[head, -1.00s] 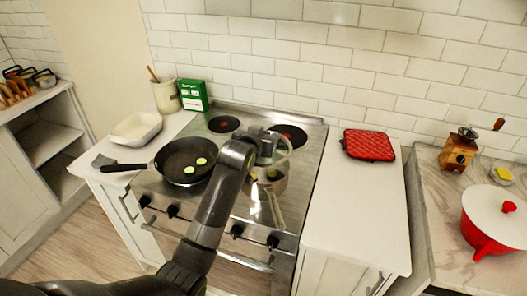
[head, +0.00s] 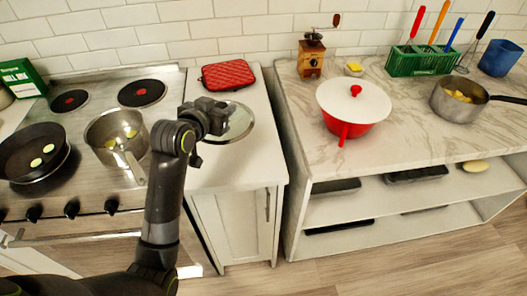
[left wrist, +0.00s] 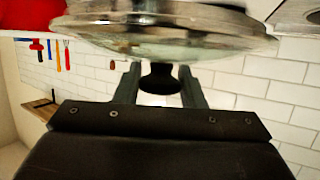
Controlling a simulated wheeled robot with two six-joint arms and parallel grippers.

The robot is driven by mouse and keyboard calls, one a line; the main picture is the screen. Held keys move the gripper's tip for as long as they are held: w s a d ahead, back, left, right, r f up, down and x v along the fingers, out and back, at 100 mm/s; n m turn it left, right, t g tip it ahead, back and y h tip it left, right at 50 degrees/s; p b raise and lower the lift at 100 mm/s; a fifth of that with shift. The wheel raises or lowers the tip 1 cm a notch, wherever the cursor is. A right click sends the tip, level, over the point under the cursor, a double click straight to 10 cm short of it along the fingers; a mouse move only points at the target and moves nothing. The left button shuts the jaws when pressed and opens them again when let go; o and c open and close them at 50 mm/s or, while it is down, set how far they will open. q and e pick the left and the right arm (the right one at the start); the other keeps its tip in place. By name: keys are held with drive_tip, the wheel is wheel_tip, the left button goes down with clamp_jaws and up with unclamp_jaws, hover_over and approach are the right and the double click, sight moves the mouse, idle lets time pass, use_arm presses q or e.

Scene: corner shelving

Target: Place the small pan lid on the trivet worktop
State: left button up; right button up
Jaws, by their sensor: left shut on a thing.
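The small pan lid is a glass disc with a metal rim (head: 236,124). It is over the white worktop (head: 215,178), in front of the red trivet (head: 228,74). My left gripper (head: 217,113) is shut on the lid's knob. In the left wrist view the dark knob (left wrist: 158,78) sits between the two fingers, with the glass lid (left wrist: 165,35) beyond them. I cannot tell how far the lid is above the worktop. My right gripper is not in view.
Left of the worktop, the stove holds an open saucepan (head: 117,137) and a black frying pan (head: 34,153). Right of it, past a gap, a marble counter (head: 410,125) holds a red lidded pan (head: 352,105) and a wooden grinder (head: 311,57). The worktop's front is clear.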

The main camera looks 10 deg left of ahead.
use_arm(q)
drive_tip(key=shift+s+d+f, duration=0.1)
drive_tip(key=shift+d+f, duration=0.65)
drive_tip(key=shift+f, duration=0.1)
drive_tip(key=f, duration=0.4)
drive_tip(key=shift+a+f, duration=0.1)
drive_tip(key=shift+a, duration=0.1)
wheel_tip(320, 180, down, 4)
drive_tip(key=shift+d, duration=0.1)
drive_tip(key=shift+f, duration=0.2)
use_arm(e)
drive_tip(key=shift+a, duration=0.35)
use_arm(q)
drive_tip(key=shift+f, duration=0.15)
drive_tip(key=o, duration=1.1)
drive_tip(key=shift+o, duration=0.2)
